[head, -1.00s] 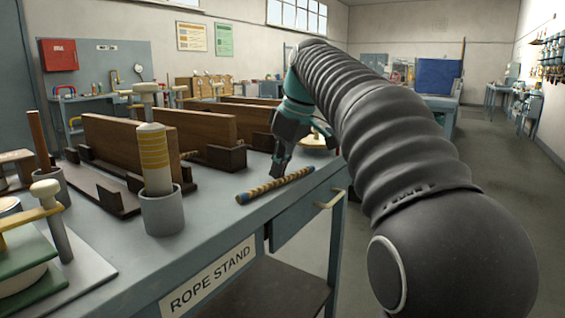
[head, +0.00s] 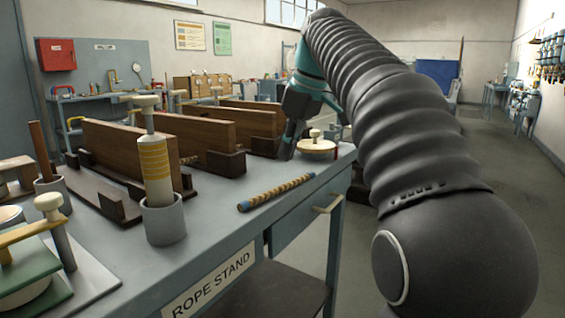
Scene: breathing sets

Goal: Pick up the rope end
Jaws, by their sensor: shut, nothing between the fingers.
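A short, straight rope piece (head: 276,192), tan and patterned with blue bands at its ends, lies on the stand's grey top near the front edge. It is the rope end as far as I can tell. My gripper (head: 287,155) is beyond it, farther back over the table, close to the dark wooden holder and the round cream lid. Its fingers look shut and empty, apart from the rope piece. The fingertips are small and dark here, and whether they touch anything is unclear.
The rope stand (head: 215,283) has a drawer with a handle (head: 328,203). Upright wooden boards (head: 128,150) in dark holders fill the back. A grey cup (head: 163,222) holds a yellow-banded cylinder. A round cream lid (head: 316,147) sits at right. Bare tabletop surrounds the rope piece.

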